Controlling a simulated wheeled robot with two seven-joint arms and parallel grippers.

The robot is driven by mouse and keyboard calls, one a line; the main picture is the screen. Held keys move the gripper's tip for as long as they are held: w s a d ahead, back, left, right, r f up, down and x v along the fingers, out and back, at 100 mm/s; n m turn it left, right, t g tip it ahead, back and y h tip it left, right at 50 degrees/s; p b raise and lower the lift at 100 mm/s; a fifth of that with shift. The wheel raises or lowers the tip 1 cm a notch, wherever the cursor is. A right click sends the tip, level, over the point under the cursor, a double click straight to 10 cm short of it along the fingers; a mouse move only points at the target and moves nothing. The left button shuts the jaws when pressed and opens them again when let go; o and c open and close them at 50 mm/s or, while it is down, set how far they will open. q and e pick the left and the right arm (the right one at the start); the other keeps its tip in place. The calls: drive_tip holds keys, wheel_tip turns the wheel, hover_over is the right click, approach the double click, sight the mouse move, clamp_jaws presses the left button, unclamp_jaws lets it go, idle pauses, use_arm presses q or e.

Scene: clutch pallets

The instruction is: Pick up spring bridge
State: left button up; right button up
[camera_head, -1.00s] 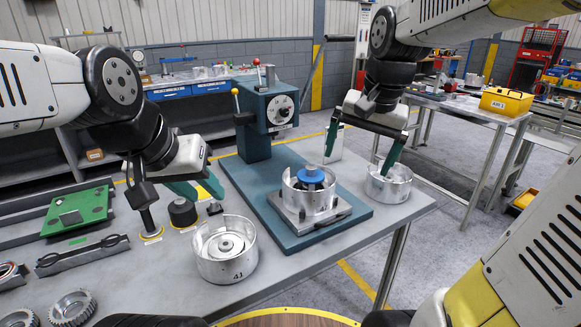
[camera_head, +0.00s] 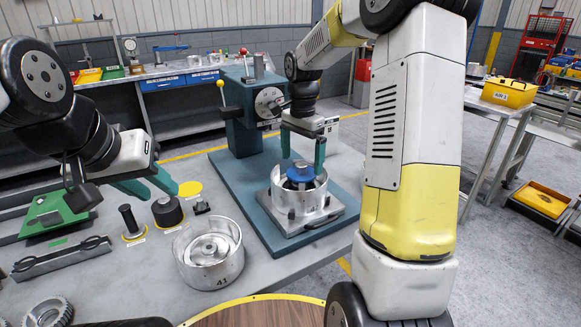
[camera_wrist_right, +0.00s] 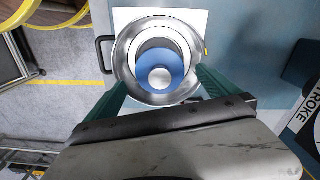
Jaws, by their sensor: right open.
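A blue-topped part with a silver knob (camera_head: 301,171), which may be the spring bridge, sits inside a metal drum (camera_head: 288,199) on the press base. My right gripper (camera_head: 303,152) is above it, fingers pointing down and spread. In the right wrist view, the blue part (camera_wrist_right: 160,62) lies between the fingers (camera_wrist_right: 158,82), which reach the drum's rim (camera_wrist_right: 123,58) on either side; I cannot tell whether they touch it. My left gripper (camera_head: 150,185) is open and empty over the left part of the table.
The press (camera_head: 250,110) stands behind the drum on a teal base plate (camera_head: 225,168). Another drum marked 41 (camera_head: 209,262), a dark post (camera_head: 130,220) and a black cylinder (camera_head: 168,211) stand to the left. My right arm hides the table's right side.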

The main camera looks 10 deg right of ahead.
sight(300, 165)
drive_tip(key=shift+f, duration=1.4)
drive_tip(key=c, duration=2)
wheel_tip(300, 165, up, 9)
drive_tip(key=shift+f, duration=0.1)
drive_tip(key=shift+c, duration=0.2)
drive_tip(key=shift+a, duration=0.1)
drive_tip(key=shift+s+a+f, duration=0.2)
drive_tip(key=shift+a+f, duration=0.05)
drive_tip(key=shift+d+f, duration=0.1)
drive_tip(key=shift+f, duration=3.3)
